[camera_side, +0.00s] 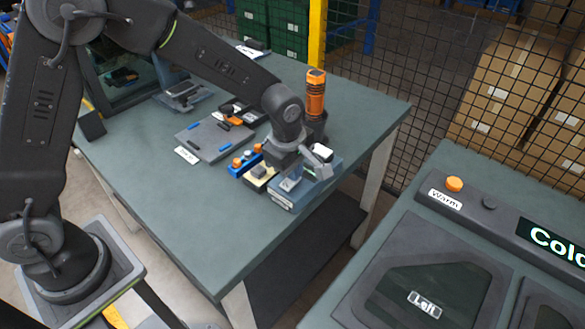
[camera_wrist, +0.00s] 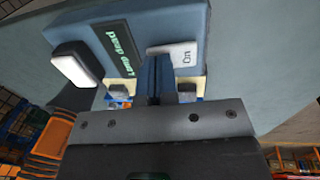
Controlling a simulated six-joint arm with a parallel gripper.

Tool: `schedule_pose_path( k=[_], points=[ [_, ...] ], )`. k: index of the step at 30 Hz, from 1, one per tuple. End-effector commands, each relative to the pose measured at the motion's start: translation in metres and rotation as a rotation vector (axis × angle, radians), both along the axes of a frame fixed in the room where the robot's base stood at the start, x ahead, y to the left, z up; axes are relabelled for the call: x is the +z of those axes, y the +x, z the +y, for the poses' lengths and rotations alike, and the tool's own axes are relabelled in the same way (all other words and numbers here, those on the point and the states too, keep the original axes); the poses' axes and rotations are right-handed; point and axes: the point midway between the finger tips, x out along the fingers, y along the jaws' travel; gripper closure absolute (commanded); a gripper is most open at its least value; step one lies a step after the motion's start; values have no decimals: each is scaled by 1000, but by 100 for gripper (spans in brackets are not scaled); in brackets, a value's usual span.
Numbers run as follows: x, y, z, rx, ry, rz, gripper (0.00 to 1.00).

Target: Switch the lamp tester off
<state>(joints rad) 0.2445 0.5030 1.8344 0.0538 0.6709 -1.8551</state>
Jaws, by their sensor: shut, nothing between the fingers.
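The lamp tester (camera_side: 284,201) is a blue-grey box near the table's right edge, partly hidden by my gripper. In the wrist view its face (camera_wrist: 205,20) carries a dark display (camera_wrist: 117,60) with green text, seemingly "Lamp dead". A white plate or rocker marked "On" (camera_wrist: 184,55) lies beside the display, partly covered by my fingers. A white block (camera_wrist: 76,64) stands at the tester's other side. My gripper (camera_wrist: 159,62) is shut and empty, its tips at the "On" plate; I cannot tell if they touch it. It also shows in the side view (camera_side: 292,180).
An orange cylinder (camera_side: 316,93) stands in a dark holder behind the tester. A blue rack (camera_side: 245,163) with orange-topped pieces is to the left, near a grey tray (camera_side: 212,137). The table's front (camera_side: 185,215) is clear. A separate bench (camera_side: 345,290) stands at right.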

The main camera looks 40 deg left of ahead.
Motion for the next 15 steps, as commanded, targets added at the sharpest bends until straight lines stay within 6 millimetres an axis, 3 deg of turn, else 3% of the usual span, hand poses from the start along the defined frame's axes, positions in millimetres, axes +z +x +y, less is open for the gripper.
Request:
schedule_pose_path(
  k=[15],
  points=[
    [-5, -2, 0, 0, 2, 56, 100]
  ],
)
